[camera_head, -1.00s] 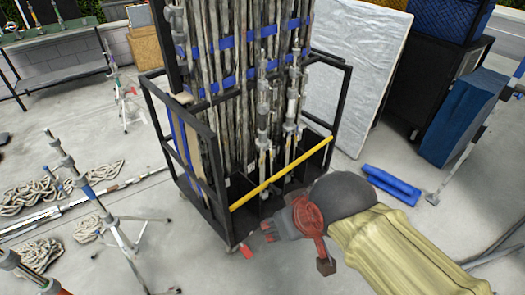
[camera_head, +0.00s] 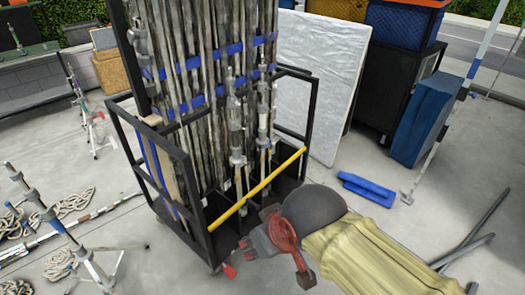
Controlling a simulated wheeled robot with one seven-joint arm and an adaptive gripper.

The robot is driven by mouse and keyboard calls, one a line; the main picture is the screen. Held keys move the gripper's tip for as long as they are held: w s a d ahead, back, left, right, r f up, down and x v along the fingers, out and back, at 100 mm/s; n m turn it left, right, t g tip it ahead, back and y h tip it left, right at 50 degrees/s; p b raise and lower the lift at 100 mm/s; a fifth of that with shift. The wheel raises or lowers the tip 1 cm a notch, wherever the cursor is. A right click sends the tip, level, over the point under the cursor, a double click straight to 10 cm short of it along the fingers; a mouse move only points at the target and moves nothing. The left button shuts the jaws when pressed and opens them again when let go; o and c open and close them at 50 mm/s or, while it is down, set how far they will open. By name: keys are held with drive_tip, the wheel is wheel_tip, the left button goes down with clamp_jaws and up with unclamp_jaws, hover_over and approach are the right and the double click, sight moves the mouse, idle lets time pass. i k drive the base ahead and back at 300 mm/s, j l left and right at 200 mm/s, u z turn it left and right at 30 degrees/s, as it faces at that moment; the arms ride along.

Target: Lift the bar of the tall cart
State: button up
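The tall cart (camera_head: 186,165) is a black metal frame packed with upright grey poles, with blue bands around them. Its yellow bar (camera_head: 262,186) slants across the open front side, from the near left corner post up to the far right post. My gripper (camera_head: 246,246) is low in front of the cart, just below the bar's left half. It looks apart from the bar, though depth is hard to judge. The red and dark wrist hides part of the cart's base, and the fingers are too small and dark to read.
Light stands (camera_head: 88,255) and coiled ropes (camera_head: 62,205) are on the floor at left. A white quilted panel (camera_head: 322,80) leans behind the cart. A blue object (camera_head: 378,188) lies on the floor at right, near a dark cabinet (camera_head: 385,100). Grey pipes (camera_head: 478,235) lie at lower right.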

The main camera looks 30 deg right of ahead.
sight(246, 199)
drive_tip(key=i+j+z, duration=0.1)
drive_tip(key=i+z, duration=0.35)
drive_tip(key=i+j+z, duration=0.4)
drive_tip(key=i+l, duration=0.05)
drive_tip(key=l, duration=0.05)
